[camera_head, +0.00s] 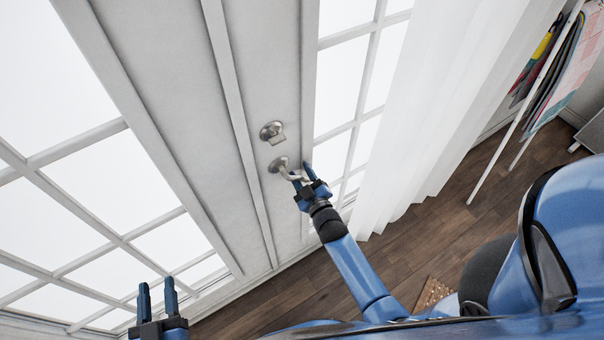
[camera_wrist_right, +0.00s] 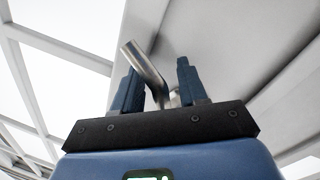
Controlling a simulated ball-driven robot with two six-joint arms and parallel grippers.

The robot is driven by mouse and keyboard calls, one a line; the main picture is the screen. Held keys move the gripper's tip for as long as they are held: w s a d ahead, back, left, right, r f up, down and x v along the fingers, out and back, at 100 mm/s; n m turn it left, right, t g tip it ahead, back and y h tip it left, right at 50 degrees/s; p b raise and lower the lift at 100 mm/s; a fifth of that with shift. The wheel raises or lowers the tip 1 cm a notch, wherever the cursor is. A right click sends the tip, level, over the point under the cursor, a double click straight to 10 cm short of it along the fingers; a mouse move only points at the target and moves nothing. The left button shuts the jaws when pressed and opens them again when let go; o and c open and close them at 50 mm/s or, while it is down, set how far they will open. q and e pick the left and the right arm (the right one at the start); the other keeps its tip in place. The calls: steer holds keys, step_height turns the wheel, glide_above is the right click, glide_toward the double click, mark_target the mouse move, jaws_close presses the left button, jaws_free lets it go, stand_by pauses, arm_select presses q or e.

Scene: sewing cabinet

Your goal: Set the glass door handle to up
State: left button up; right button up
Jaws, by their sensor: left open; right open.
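The glass door (camera_head: 190,90) has white frames, large panes and a metal lever handle (camera_head: 279,164) below a round lock knob (camera_head: 272,131). My right gripper (camera_head: 302,175) is open at the handle. In the right wrist view, the handle's bent lever (camera_wrist_right: 145,66) passes between the two fingers of the right gripper (camera_wrist_right: 158,90) and sticks out past the left finger, tilted. I cannot tell whether the fingers touch it. My left gripper (camera_head: 158,296) is open and empty at the lower left, in front of the lower panes and away from the handle.
A white curtain (camera_head: 440,100) hangs right of the door. A rack with hanging fabrics (camera_head: 555,70) stands at the upper right. Dark wooden floor (camera_head: 440,235) shows below, with a small patterned patch (camera_head: 433,291) on it.

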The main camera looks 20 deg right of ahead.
mark_target(301, 152)
jaws_close()
steer(key=shift+d+r, duration=0.1)
stand_by(0.4)
steer(key=shift+w+d+r+n+b, duration=0.1)
steer(key=shift+d+r+n+b, duration=0.1)
steer(key=shift+n+b, duration=0.25)
steer(key=shift+d+r+n+b, duration=0.1)
steer(key=shift+r+n+b, duration=0.1)
steer(key=shift+n, duration=0.35)
steer(key=shift+d+r+n+t+b, duration=0.25)
steer(key=shift+r+n+b, duration=0.4)
steer(key=shift+n, duration=0.55)
steer(key=shift+w+d+r+n, duration=0.1)
steer(key=shift+r+n, duration=0.35)
steer(key=shift+n, duration=0.35)
steer(key=shift+r+n+t+y+b, duration=0.35)
steer(key=shift+r+n, duration=0.4)
steer(key=shift+n, duration=0.35)
